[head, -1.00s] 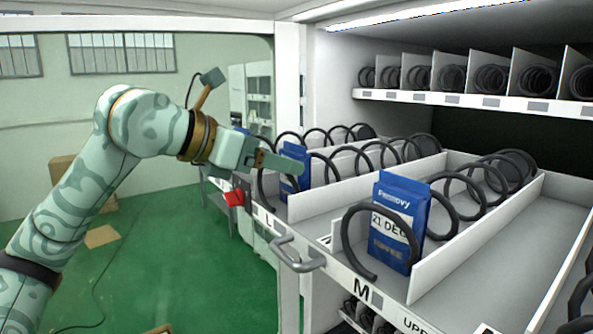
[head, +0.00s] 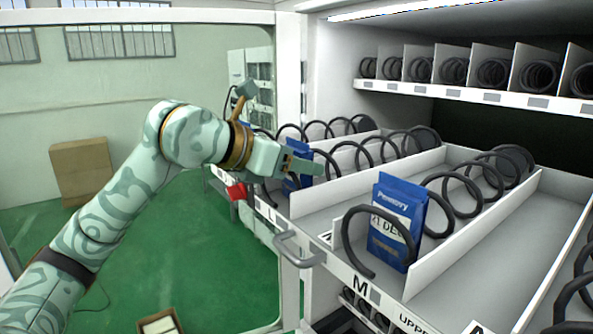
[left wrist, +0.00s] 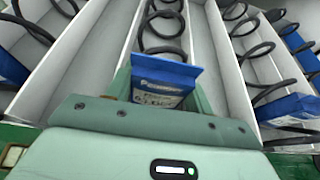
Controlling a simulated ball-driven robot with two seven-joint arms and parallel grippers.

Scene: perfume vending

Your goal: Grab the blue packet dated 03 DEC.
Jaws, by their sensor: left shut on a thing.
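A blue packet (head: 306,154) stands in the lane marked L, mostly hidden in the head view by my left gripper (head: 306,166). In the left wrist view the same packet (left wrist: 163,78) sits between the fingers, its white label too blurred to read surely. My left gripper is shut on this packet, at the front of the lane. Another blue packet (head: 398,205) stands upright inside the front coil of lane M. Its label reads "DEC", with the day partly covered by the coil. My right gripper is not in view.
White dividers (head: 470,225) separate the lanes, and black spiral coils (head: 462,200) run along them. A handle (head: 300,248) juts out below the tray's front edge. An upper shelf (head: 490,97) with coils hangs above. Open floor (head: 215,270) lies to the left.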

